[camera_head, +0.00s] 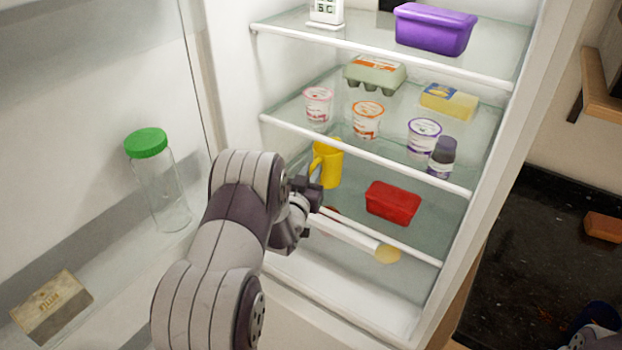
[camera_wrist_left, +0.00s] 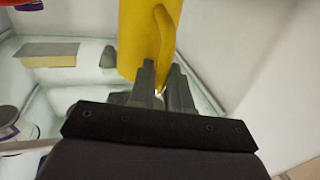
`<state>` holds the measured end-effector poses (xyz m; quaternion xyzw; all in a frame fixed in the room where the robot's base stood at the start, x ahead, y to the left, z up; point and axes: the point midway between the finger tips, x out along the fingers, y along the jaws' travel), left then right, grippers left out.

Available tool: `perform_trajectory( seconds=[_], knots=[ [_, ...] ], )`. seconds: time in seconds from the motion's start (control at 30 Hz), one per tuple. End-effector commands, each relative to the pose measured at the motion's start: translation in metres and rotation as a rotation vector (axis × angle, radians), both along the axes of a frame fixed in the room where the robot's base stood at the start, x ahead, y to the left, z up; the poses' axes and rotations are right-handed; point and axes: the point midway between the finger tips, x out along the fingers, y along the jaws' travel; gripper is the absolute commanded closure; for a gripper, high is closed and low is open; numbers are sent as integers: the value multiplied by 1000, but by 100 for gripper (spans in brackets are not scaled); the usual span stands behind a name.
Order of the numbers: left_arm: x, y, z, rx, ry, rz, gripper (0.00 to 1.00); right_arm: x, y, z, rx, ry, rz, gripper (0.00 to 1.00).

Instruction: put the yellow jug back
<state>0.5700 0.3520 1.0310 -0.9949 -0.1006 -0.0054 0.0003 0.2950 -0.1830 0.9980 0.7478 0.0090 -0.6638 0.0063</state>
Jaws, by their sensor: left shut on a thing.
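The yellow jug (camera_head: 328,165) is inside the open fridge, at the left of a lower glass shelf and below the shelf with the yogurt cups. My left gripper (camera_head: 312,188) reaches in from the left and is beside the jug's handle side. In the left wrist view, the jug (camera_wrist_left: 138,38) is just ahead of the gripper (camera_wrist_left: 162,85), whose fingers are shut on its handle. The jug's base is partly hidden by my gripper, so I cannot tell whether it touches the shelf.
A red container (camera_head: 393,202) stands right of the jug. Above are yogurt cups (camera_head: 367,119), a dark-capped bottle (camera_head: 441,158), an egg carton (camera_head: 375,74) and a purple tub (camera_head: 434,28). The open door holds a green-lidded jar (camera_head: 160,185).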

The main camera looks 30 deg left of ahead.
Motion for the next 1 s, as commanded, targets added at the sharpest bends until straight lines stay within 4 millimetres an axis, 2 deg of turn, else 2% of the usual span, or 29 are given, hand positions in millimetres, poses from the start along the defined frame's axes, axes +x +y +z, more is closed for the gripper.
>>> perform_trajectory(
  seconds=[0.13,0.53,0.57,0.6,0.63,1.0],
  knots=[
    [0,0,-20,0,1,0,100,0,0,4,0,0,0,57],
    [-1,0,-28,0,-1,0,100,0,0,-2,0,0,0,57],
    [-1,0,-27,0,1,0,73,0,0,0,0,0,0,57],
    [-1,0,-26,0,1,0,60,0,0,0,0,0,0,57],
    [-1,0,-26,0,1,0,57,0,0,0,0,0,0,57],
    [-5,-1,-23,0,2,1,57,0,0,3,0,-1,0,57]
  ],
)
